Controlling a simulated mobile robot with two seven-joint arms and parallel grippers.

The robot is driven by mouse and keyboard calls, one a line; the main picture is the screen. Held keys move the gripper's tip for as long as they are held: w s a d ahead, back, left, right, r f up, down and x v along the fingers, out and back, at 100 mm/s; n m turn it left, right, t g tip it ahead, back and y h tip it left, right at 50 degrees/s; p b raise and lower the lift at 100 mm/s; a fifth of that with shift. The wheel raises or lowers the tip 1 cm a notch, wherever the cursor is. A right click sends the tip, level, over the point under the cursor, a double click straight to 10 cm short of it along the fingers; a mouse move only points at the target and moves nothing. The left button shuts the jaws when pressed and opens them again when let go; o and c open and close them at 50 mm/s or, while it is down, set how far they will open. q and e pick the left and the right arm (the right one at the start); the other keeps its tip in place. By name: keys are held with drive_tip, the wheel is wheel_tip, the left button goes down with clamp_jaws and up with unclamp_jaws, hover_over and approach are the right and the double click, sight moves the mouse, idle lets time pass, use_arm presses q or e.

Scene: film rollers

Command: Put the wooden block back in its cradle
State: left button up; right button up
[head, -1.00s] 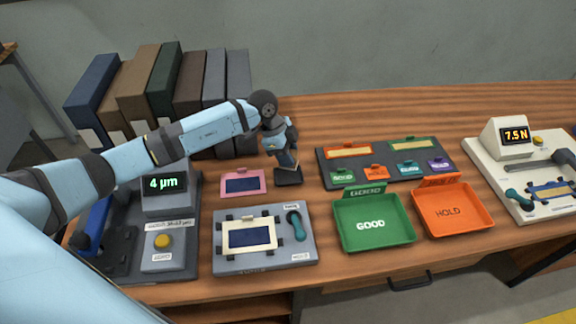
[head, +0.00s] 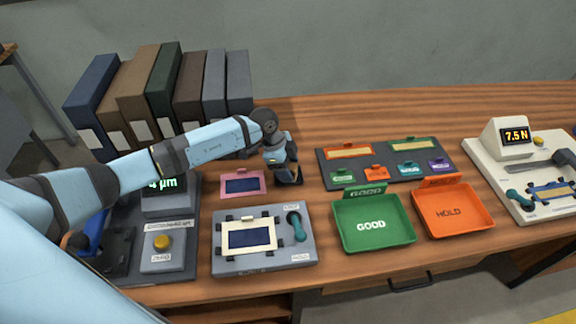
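My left gripper (head: 285,170) points down at a small dark cradle (head: 293,182) behind the grey fixture, right of the pink-framed card. The gripper hides most of the cradle. I cannot make out the wooden block; it may be hidden at the fingers, where the view is small and dark. I cannot tell whether the fingers are open or shut. My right gripper is not in view.
A pink-framed card (head: 243,184) lies left of the cradle. A grey fixture (head: 300,253) stands in front. A green GOOD tray (head: 345,238), an orange HOLD tray (head: 485,222) and a dark label board (head: 325,169) lie to the right. Binders (head: 166,85) stand behind my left arm.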

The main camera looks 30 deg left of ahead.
use_arm(q)
drive_tip(key=v, duration=1.2)
drive_tip(key=shift+r+p, duration=0.2)
drive_tip(key=shift+p, duration=0.1)
